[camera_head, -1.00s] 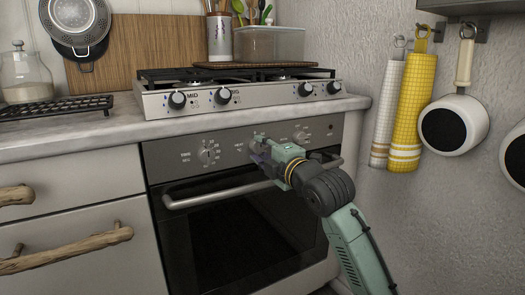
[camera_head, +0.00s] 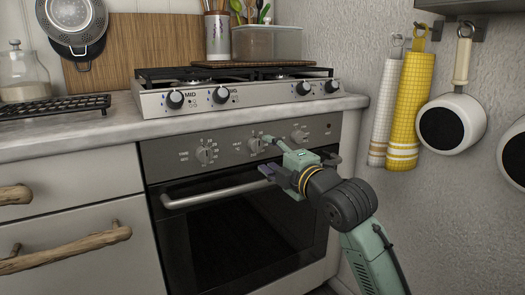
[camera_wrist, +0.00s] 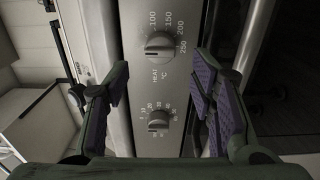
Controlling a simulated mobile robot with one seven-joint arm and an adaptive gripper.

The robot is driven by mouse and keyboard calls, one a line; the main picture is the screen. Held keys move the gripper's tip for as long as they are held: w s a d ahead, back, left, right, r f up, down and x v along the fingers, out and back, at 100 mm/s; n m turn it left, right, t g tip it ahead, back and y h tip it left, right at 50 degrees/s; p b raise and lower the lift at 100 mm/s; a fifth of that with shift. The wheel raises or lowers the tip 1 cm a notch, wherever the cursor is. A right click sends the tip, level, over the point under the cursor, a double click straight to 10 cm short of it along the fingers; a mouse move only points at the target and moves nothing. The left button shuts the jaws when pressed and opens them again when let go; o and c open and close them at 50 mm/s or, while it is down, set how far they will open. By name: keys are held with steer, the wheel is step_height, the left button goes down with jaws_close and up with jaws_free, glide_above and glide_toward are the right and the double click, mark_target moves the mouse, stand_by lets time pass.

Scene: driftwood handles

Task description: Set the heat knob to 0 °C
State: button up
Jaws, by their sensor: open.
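The heat knob (camera_head: 255,146) is the middle knob on the oven's dark front panel. In the wrist view the heat knob (camera_wrist: 159,45) is grey and round, with a raised bar lying across the picture. Numbers 100 to 250 show around it, with a "HEAT °C" label below. I cannot read its exact setting, and no 0 mark is legible. My gripper (camera_head: 268,156) is open and empty in front of the panel, apart from the knob. In the wrist view my gripper's fingers (camera_wrist: 161,80) stand either side of the panel strip, with the knob beyond them.
The time knob (camera_head: 205,155) sits left of the heat knob, and another knob (camera_head: 300,136) sits right. The oven door handle (camera_head: 215,189) runs below the panel. The stove top (camera_head: 240,97) with its own knobs is above. Towels (camera_head: 408,110) hang on the right wall.

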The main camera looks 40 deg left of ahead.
steer(key=v, duration=0.7)
steer(key=shift+a, duration=0.1)
